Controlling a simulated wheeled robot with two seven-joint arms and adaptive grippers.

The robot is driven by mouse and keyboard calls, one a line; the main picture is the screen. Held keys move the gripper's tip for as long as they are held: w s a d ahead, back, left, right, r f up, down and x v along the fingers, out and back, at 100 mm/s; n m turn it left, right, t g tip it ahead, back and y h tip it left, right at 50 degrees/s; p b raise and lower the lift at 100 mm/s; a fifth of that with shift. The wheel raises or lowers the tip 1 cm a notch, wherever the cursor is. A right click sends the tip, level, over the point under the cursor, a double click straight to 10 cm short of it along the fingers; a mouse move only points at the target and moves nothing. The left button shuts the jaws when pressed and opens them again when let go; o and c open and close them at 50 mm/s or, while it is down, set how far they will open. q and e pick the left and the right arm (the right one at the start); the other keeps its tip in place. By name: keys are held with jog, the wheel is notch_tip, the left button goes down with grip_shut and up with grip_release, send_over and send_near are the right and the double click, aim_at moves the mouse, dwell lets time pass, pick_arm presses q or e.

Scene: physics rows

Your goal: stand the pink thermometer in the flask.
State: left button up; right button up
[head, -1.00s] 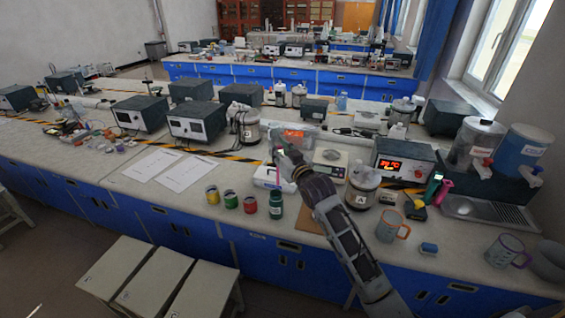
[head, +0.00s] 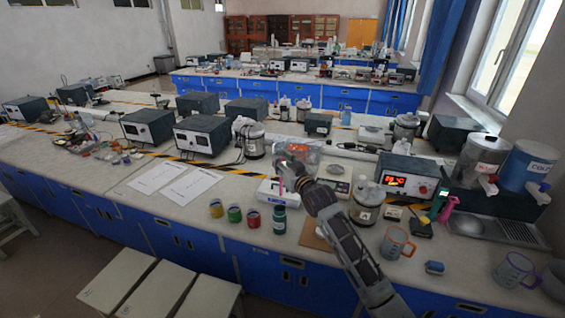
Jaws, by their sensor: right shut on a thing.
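My right gripper (head: 287,172) is above the bench, near the white device. It is shut on the pink thermometer (head: 281,185), which shows as a thin, roughly upright pink strip below the fingers. Its upper part is hidden by the gripper, and I cannot tell whether its lower end touches anything. I cannot make out the flask for certain; it may be hidden by my gripper or arm. My left gripper is not in view.
A green bottle (head: 279,220) stands just in front of the gripper, with red (head: 253,218), green (head: 234,213) and yellow (head: 216,208) jars to its left. A white device (head: 266,193) is close behind.

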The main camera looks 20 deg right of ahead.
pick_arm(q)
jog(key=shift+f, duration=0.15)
pick_arm(e)
jog(key=shift+f, duration=0.15)
jog(key=b, duration=0.4)
send_over(281, 191)
jog(key=shift+f, duration=2.25)
jog(key=shift+s+d+f+b, duration=0.1)
jog(key=shift+s+f+b, duration=0.15)
jog(key=shift+f+b, duration=0.9)
jog(key=shift+s+d+f+b, duration=0.15)
jog(key=shift+f+b, duration=0.3)
jog(key=shift+f, duration=1.3)
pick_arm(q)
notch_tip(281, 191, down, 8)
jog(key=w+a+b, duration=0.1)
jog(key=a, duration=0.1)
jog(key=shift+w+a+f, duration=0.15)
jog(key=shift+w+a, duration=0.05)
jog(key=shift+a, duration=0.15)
pick_arm(e)
notch_tip(281, 191, down, 3)
jog(key=shift+f, duration=0.1)
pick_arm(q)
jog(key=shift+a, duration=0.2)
pick_arm(e)
jog(key=shift+a, duration=0.1)
